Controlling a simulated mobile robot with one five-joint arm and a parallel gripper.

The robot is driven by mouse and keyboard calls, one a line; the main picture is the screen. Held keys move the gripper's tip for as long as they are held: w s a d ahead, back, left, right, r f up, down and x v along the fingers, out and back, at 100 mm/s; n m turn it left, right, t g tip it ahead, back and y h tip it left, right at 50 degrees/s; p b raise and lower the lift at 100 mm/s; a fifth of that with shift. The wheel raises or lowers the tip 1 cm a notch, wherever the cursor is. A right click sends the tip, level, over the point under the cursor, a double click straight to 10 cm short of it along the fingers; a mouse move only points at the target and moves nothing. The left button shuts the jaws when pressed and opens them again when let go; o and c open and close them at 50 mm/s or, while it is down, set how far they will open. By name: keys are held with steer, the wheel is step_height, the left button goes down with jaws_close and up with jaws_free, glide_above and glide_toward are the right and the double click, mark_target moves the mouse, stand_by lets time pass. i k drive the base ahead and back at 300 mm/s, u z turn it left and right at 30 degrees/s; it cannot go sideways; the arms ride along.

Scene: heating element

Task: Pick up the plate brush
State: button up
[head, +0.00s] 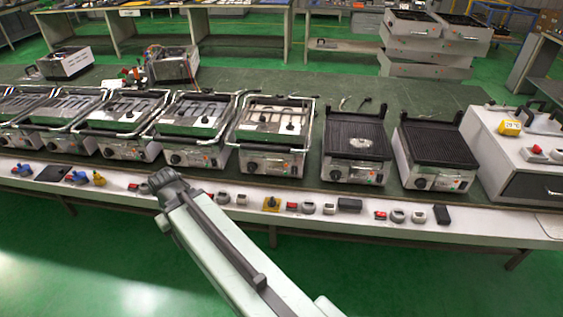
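I cannot pick out a plate brush with certainty in the head view. Many small items on the bench are too small to tell. My pale arm reaches up from the bottom middle to a dark joint in front of the bench's front ledge. No gripper fingers show, so I cannot see whether my gripper is open or holds anything.
A long bench (420,95) carries a row of contact grills, including two with bare ribbed plates (357,135) (435,143). Its white front ledge (470,230) holds several small switches and knobs. A yellow meter (510,128) sits at right. Green floor (80,270) is clear in front.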

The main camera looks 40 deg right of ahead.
mark_target(347, 203)
steer(key=u, duration=0.65)
steer(key=k, duration=0.95)
steer(key=z, duration=0.7)
steer(key=i, duration=1.05)
steer(key=u, duration=0.05)
